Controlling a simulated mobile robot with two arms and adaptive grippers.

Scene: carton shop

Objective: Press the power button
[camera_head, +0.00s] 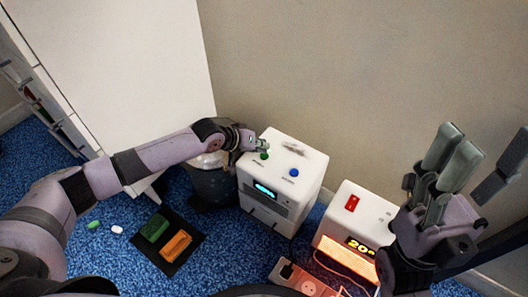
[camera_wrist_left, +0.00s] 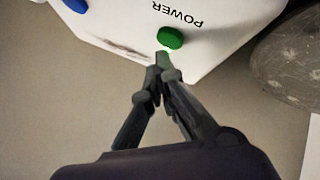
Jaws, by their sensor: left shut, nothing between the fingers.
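A white box (camera_head: 286,155) with a lit blue display stands on the floor by the wall. On its top are a green button (camera_head: 264,156) and a blue button (camera_head: 294,172). The left wrist view shows the green button (camera_wrist_left: 170,38) beside the printed word POWER (camera_wrist_left: 178,14). My left gripper (camera_head: 262,145) is shut and empty, with its fingertips (camera_wrist_left: 162,62) right at the green button's edge; I cannot tell whether they touch it. My right gripper (camera_head: 452,150) is raised at the right, away from the box; its finger spacing is unclear.
A second white box (camera_head: 350,212) with a red switch and glowing front stands to the right. A dark bin (camera_head: 212,187) is at the left. A black tray (camera_head: 168,262) holds green and orange blocks. A white cabinet (camera_head: 130,60) and wall border the space.

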